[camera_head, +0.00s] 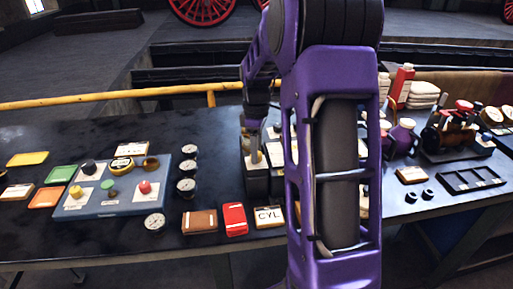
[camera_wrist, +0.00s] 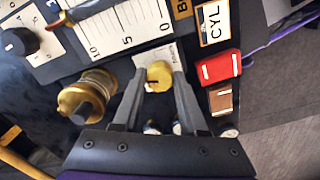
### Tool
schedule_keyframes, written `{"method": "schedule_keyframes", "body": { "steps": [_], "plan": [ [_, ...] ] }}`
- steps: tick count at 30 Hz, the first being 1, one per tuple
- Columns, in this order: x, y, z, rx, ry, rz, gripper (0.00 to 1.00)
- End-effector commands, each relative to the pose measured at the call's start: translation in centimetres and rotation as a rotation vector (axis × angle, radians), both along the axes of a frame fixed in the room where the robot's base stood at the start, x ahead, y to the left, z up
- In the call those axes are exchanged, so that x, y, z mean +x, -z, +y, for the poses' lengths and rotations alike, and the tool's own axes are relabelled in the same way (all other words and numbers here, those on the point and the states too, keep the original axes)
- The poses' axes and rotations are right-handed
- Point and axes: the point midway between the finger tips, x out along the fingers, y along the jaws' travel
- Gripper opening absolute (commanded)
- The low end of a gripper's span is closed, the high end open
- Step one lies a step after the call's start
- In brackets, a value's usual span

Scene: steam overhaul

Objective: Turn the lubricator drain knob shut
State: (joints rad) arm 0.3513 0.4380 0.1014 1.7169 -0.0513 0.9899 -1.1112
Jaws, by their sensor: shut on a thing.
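In the wrist view a small round brass knob (camera_wrist: 159,79) with a dark slot in its face sits between the fingertips of my gripper (camera_wrist: 160,71). The fingers are closed against its two sides. A small white label lies just behind the knob; its print is too small to read. In the head view my gripper (camera_head: 254,152) shows only partly beside my large purple arm, over a dark block on the bench. The knob cannot be made out there.
In the wrist view a larger brass fitting (camera_wrist: 88,94) stands left of my fingers, with a white scale plate (camera_wrist: 125,28) behind. A black knob (camera_wrist: 19,42) is at far left. A red box (camera_wrist: 218,68) and CYL plate (camera_wrist: 214,22) lie right. Gauges (camera_head: 186,187) stand left in the head view.

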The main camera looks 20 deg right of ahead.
Motion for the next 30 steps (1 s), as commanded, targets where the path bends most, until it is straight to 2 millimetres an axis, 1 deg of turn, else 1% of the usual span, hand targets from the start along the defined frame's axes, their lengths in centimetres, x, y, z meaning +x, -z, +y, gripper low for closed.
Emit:
{"method": "schedule_keyframes", "body": {
  "steps": [6, 12, 19, 30],
  "plan": [
    [0.07, -0.12, -0.02, 0.000, -0.144, -0.002, 0.00],
    [0.10, -0.10, 0.02, 0.000, -0.225, -0.004, 0.00],
    [0.12, -0.10, 0.03, 0.000, -0.266, -0.004, 0.00],
    [0.12, -0.10, 0.03, -0.001, -0.272, -0.003, 0.00]
  ]
}}
